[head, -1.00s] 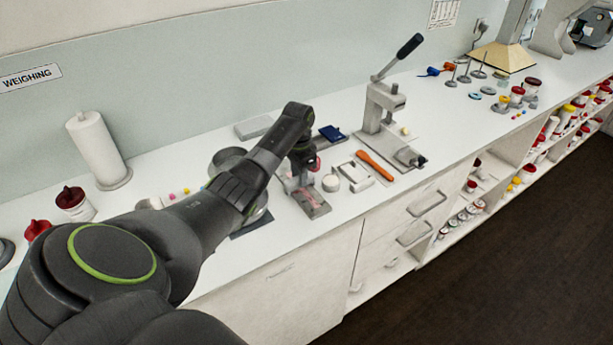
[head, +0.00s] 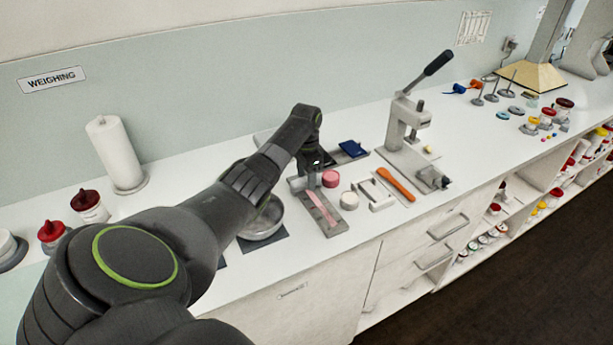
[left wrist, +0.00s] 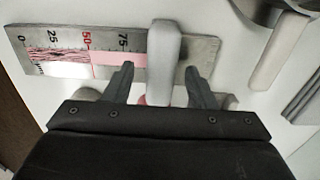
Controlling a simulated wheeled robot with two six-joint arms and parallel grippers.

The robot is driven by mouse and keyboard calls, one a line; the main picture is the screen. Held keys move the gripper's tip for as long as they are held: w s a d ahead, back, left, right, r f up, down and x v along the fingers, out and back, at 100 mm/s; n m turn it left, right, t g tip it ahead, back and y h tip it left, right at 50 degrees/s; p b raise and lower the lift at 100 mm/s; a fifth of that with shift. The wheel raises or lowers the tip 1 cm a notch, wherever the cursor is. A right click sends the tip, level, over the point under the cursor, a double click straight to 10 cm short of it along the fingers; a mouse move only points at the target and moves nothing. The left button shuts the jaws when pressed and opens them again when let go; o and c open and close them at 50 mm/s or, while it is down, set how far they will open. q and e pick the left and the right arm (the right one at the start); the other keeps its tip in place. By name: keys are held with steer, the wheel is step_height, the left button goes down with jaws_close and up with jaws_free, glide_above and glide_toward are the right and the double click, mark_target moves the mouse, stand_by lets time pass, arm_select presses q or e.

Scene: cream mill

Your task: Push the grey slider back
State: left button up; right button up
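The gauge plate (head: 328,216) is a grey strip with a pink band, lying on the bench. In the left wrist view the plate (left wrist: 205,50) shows marks 0, 25, 50 and 75. The grey slider (left wrist: 163,58) is a rounded upright bar crossing the plate just right of the 75 mark. My left gripper (left wrist: 159,70) is open, its fingers on either side of the slider with a visible gap at each side. In the head view my left gripper (head: 312,166) hangs over the plate's far end and partly hides the slider there. My right gripper is not in view.
A steel bowl (head: 262,220) stands left of the plate. A pink jar (head: 330,178), a white round pot (head: 349,201) and a white block (head: 376,195) are close on its right. An orange tool (head: 396,185) and a lever press (head: 408,135) are further right.

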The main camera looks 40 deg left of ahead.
arm_select(q)
steer(key=shift+a+r, duration=0.1)
steer(key=shift+r, duration=0.45)
step_height(320, 180, up, 10)
steer(key=b, duration=0.2)
step_height(320, 180, up, 6)
steer(key=p, duration=0.4)
glide_above(306, 178)
steer(key=shift+s+r, duration=0.1)
steer(key=shift+r, duration=0.05)
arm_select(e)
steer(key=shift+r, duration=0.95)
